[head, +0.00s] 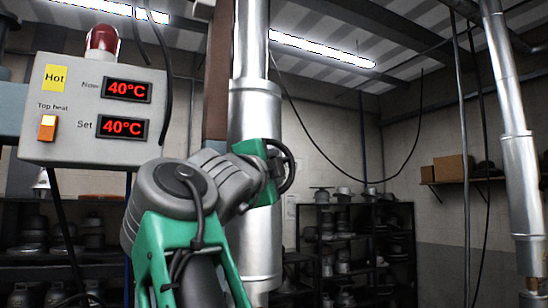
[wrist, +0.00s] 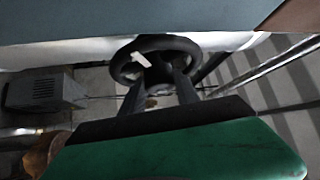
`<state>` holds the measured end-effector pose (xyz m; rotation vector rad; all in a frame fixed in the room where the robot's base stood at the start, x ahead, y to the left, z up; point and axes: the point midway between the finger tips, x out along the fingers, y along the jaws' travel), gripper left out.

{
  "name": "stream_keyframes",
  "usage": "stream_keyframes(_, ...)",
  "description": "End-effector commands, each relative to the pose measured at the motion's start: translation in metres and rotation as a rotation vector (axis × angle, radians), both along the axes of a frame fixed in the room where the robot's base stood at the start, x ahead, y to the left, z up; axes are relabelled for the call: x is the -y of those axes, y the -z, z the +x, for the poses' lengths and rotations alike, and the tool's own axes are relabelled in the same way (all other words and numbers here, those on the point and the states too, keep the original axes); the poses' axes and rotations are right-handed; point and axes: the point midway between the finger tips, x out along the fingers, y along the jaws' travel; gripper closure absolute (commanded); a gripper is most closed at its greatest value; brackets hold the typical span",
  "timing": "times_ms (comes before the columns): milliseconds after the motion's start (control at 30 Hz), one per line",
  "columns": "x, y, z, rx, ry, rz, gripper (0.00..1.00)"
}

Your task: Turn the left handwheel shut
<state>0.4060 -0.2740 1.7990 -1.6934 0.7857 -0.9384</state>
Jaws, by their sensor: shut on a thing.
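A black handwheel (head: 293,167) stands in front of the large silver pipe in the head view, seen nearly edge-on. It is the only handwheel in view. In the wrist view the handwheel (wrist: 157,42) is a dark ring with a short white mark by its hub. My gripper (head: 270,164), with its green body, is right at the wheel. In the wrist view the two dark fingers of my gripper (wrist: 159,80) reach onto the near part of the wheel and are shut on it. The exact contact at the fingertips is hard to make out.
A grey control box (head: 90,110) at the left has a lit orange switch (head: 47,127), a yellow "Hot" label and two displays reading 40°C. A red lamp (head: 102,42) tops it. The silver pipe (head: 255,110) rises close behind my arm. Shelves (head: 355,205) with hat forms stand behind.

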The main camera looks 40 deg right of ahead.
Motion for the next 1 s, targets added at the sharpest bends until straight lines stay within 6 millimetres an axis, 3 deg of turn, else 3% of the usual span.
stream_keyframes(700,0.0002,-0.0021,-0.0015,0.028,0.001,0.075,1.0)
stream_keyframes(733,0.0002,-0.0021,-0.0015,0.028,0.001,0.075,0.61)
stream_keyframes(833,0.0003,-0.002,-0.0014,0.028,0.001,0.075,0.54)
stream_keyframes(1000,0.0003,-0.0013,-0.0009,0.025,0.001,0.076,0.54)
